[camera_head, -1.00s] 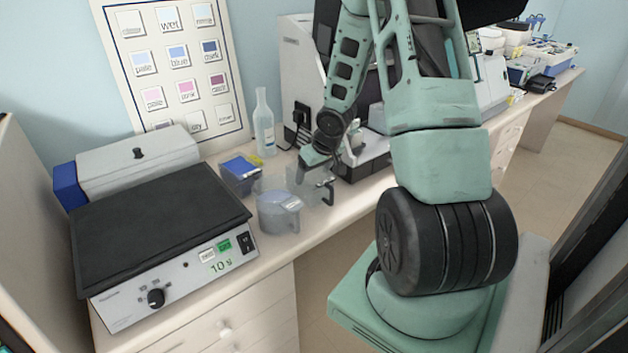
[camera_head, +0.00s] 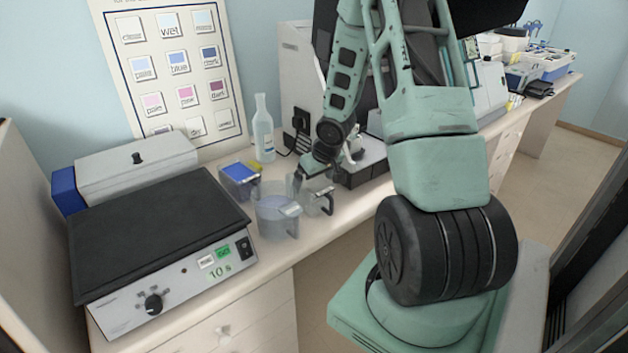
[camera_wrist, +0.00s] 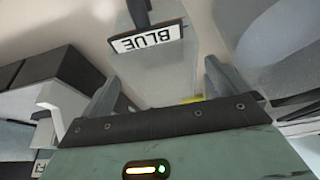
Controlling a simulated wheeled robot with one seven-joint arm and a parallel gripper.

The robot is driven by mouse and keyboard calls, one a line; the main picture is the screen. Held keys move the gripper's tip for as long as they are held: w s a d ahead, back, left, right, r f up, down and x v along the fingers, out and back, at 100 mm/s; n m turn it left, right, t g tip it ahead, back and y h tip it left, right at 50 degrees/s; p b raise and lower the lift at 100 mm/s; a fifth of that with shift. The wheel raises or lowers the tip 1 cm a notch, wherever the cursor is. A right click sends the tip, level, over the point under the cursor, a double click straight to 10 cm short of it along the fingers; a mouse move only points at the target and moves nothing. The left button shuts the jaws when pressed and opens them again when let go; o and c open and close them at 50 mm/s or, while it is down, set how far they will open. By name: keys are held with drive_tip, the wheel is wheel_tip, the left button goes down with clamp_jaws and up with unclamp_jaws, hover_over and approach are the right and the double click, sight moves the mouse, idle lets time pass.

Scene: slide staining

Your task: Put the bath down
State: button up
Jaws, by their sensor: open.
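A clear bath with a dark handle (camera_head: 319,201) stands on the bench below my gripper in the head view. In the wrist view a dark handle part with an upside-down BLUE label (camera_wrist: 148,40) lies just beyond the fingertips, over a clear grey bath wall (camera_wrist: 165,78). My gripper (camera_wrist: 161,76) is open, its two fingers spread on either side of that wall, with nothing visibly clamped. In the head view my gripper (camera_head: 304,173) is small and its fingers are partly hidden. Whether the bath's base rests fully on the bench is hard to tell.
A clear, bluish bath (camera_head: 276,217) stands close at the left front, near the bench edge. A blue-topped container (camera_head: 239,180) and a bottle (camera_head: 263,130) stand behind. A hotplate device (camera_head: 160,245) fills the left. A white machine (camera_head: 296,75) stands behind my arm.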

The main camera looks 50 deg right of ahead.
drive_tip(key=p+v, duration=0.5)
drive_tip(key=v, duration=0.7)
drive_tip(key=w+a+r+n+g, duration=0.1)
drive_tip(key=a+r+n, duration=0.15)
drive_tip(key=a, duration=0.95)
drive_tip(key=w+a+r+n+g, duration=0.1)
drive_tip(key=a+r+n, duration=0.15)
drive_tip(key=a, duration=0.85)
drive_tip(key=s+a+r+n+g+y, duration=0.1)
drive_tip(key=s+a+r+n, duration=0.1)
drive_tip(key=s+a, duration=0.7)
drive_tip(key=s+a+r+n+g, duration=0.1)
drive_tip(key=s+a+r+n, duration=0.2)
drive_tip(key=s+a, duration=0.6)
drive_tip(key=shift+s+a+n+y, duration=0.15)
drive_tip(key=shift+a+n+y, duration=0.2)
drive_tip(key=shift+a, duration=0.6)
